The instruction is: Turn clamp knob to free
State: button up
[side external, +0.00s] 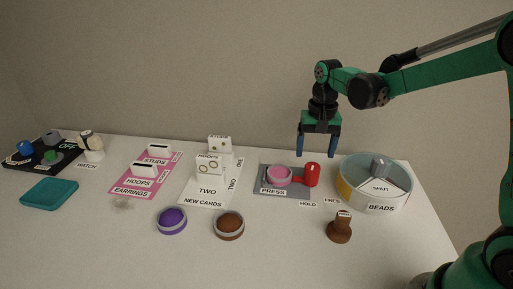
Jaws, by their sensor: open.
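A red clamp knob (312,174) stands upright at the right end of the grey press board (268,188), with a short red arm reaching left toward a pink round piece (279,175). A HOLD label (307,203) lies in front of it and a FREE label (332,201) lies to the right of that. My gripper (316,149) points straight down with its blue fingers apart and empty. In this view it appears above the knob, not touching it; the exact depth gap cannot be told.
A round beads container (374,186) stands close on the right. A brown stamp-like piece (339,230) stands in front. Two round pots, purple (172,220) and brown (229,225), are front left. Card stands, an earring mat (140,185) and a teal tray (49,193) are farther left.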

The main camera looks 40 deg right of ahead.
aim_at(313, 166)
jog(key=shift+w+d+f, duration=0.1)
jog(key=shift+f, duration=2.95)
grip_shut()
jog(key=shift+n, duration=0.3)
jog(key=n, duration=0.4)
jog(key=shift+n, duration=2.5)
